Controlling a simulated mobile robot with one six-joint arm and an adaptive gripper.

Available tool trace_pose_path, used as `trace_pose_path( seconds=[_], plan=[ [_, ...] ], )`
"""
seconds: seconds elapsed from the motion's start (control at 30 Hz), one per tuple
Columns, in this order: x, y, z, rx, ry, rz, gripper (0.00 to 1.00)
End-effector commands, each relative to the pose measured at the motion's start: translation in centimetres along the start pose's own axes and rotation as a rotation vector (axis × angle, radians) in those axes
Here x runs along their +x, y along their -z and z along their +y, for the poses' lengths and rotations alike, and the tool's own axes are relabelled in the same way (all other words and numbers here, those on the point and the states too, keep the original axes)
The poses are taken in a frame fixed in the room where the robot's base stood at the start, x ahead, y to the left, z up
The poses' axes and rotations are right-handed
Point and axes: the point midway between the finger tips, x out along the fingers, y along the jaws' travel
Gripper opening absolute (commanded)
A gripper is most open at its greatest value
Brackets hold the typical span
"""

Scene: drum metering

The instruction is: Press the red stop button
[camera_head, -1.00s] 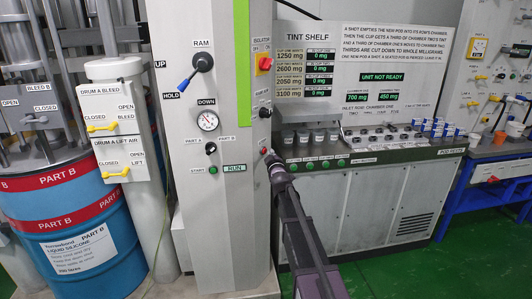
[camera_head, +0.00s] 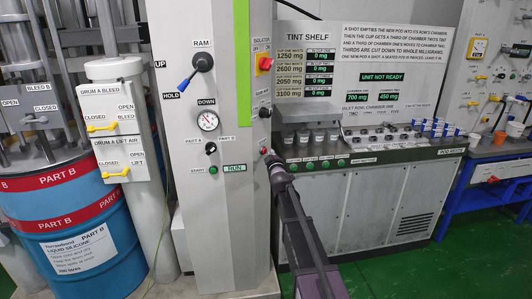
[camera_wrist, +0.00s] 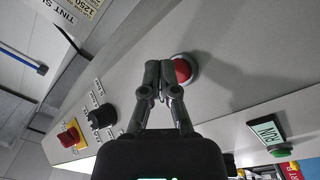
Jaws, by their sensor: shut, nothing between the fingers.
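The red stop button (camera_wrist: 182,70), a round red cap in a pale ring, sits on the grey panel in the wrist view. My gripper (camera_wrist: 161,76) is shut and empty, with its fingertips at the button's left edge, covering part of it. I cannot tell whether the fingertips touch the cap.
The wrist view also shows a black knob (camera_wrist: 102,116), a red-and-yellow isolator switch (camera_wrist: 70,134) and a green button (camera_wrist: 281,152) by a RUN sign (camera_wrist: 268,131). The tint shelf cabinet (camera_head: 378,205) stands close behind my arm at right.

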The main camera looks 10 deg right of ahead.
Motion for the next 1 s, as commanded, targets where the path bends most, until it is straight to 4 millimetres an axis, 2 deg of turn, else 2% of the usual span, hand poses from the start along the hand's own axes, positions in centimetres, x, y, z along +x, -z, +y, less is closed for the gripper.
trace_pose_path(
  seconds=[1.0],
  plan=[
    [0.69, 0.49, -0.47, 0.0, 0.0, 0.0, 0.0]
  ],
)
